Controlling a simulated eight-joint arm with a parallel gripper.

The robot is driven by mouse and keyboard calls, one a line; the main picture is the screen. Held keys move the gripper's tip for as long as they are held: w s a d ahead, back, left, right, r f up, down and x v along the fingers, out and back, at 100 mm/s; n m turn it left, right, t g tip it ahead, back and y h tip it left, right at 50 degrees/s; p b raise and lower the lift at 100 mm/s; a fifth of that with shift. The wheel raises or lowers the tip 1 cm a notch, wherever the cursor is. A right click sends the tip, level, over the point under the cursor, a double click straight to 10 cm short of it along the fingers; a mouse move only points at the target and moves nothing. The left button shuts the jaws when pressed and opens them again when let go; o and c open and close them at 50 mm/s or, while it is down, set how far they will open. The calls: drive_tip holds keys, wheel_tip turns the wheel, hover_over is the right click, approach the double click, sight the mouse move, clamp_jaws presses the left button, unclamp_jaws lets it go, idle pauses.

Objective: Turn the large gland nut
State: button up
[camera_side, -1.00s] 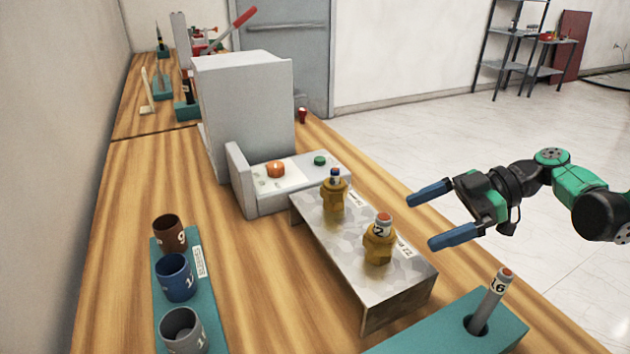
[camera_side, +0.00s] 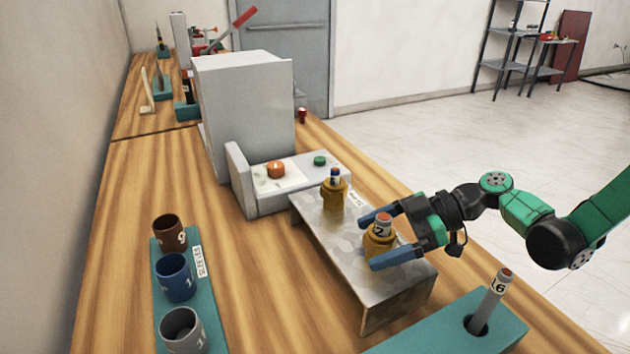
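Two brass gland nuts stand upright on a metal bench plate (camera_side: 340,262). The large gland nut (camera_side: 379,246) is the nearer one, with a grey, orange-topped cable end marked with a number rising from it. The smaller gland nut (camera_side: 334,197) stands farther back, with a blue-banded cable end in it. My gripper (camera_side: 380,238) comes in from the right with its two blue fingers apart, one on the far side and one on the near side of the large nut. The near finger overlaps the nut's lower part in the picture. I cannot tell whether either finger touches it.
A teal block (camera_side: 455,330) with an upright rod (camera_side: 490,300) marked 16 stands at front right. A grey box with an orange button (camera_side: 276,169) and a green button (camera_side: 320,160) is behind the plate. Several cups stand in a teal rack (camera_side: 213,318) at left. Bare wood lies between.

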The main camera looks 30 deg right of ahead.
drive_tip(key=c, duration=1.1)
drive_tip(key=shift+o, duration=0.2)
drive_tip(key=shift+n+g+y, duration=0.4)
drive_tip(key=shift+n+g, duration=0.7)
drive_tip(key=shift+g, duration=0.1)
drive_tip(key=shift+n+g, duration=1.1)
drive_tip(key=shift+g, duration=0.1)
drive_tip(key=shift+n+g, duration=1.1)
drive_tip(key=shift+g, duration=0.1)
drive_tip(key=o, duration=1.4)
drive_tip(key=shift+c, duration=0.2)
drive_tip(key=shift+d, duration=0.1)
